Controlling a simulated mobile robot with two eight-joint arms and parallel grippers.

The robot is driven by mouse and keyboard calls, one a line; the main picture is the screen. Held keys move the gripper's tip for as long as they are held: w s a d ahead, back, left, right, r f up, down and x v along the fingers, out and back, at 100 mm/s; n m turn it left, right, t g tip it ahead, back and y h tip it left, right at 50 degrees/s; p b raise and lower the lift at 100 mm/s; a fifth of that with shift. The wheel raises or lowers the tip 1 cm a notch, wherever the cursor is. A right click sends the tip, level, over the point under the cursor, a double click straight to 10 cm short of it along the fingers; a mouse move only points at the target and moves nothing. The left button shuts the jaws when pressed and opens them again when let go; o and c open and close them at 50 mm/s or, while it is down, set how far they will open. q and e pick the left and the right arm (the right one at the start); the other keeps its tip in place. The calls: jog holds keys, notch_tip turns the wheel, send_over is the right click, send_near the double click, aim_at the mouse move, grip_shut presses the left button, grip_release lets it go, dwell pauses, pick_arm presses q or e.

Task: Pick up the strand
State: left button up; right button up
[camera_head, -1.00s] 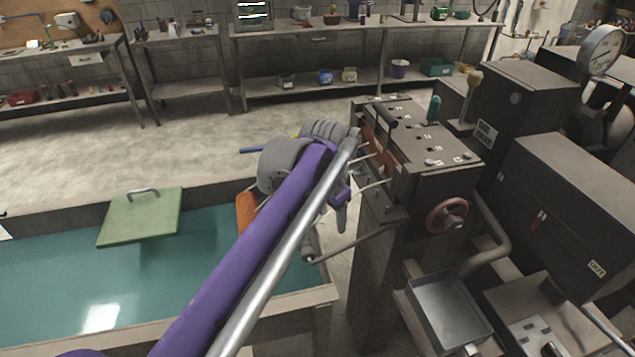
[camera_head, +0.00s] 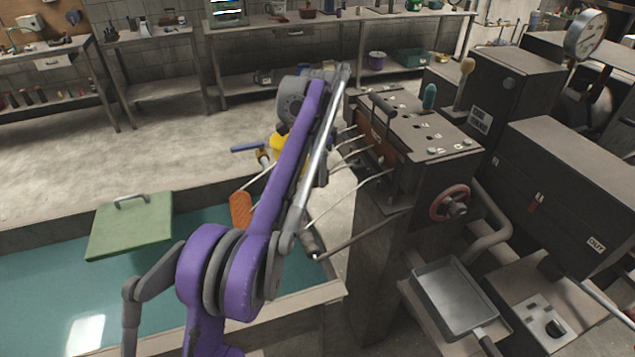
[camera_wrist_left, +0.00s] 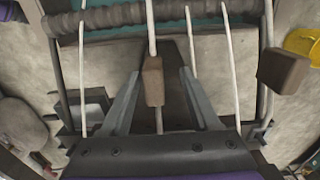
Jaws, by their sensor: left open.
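Several thin white strands run from the brown-faced machine (camera_head: 378,147) toward the teal tank; one strand (camera_head: 345,195) shows right of my arm. In the left wrist view, a middle strand (camera_wrist_left: 151,28) passes through a small brown block (camera_wrist_left: 153,80). My left gripper (camera_wrist_left: 160,73) is open, with its two grey fingers on either side of that strand and block; no grip on it shows. Other strands run outside the fingers. In the head view my purple arm hides most of the gripper. My right gripper is not in view.
A dark roller (camera_wrist_left: 110,17) crosses the strands in the wrist view. A second brown block (camera_wrist_left: 284,70) sits at right. A red handwheel (camera_head: 449,202) and metal tray (camera_head: 455,290) stand right of my arm.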

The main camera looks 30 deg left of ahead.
pick_arm(q)
notch_tip(320, 180, down, 6)
jog(key=shift+s+d+f+b, duration=0.15)
jog(key=shift+s+b, duration=0.2)
grip_shut()
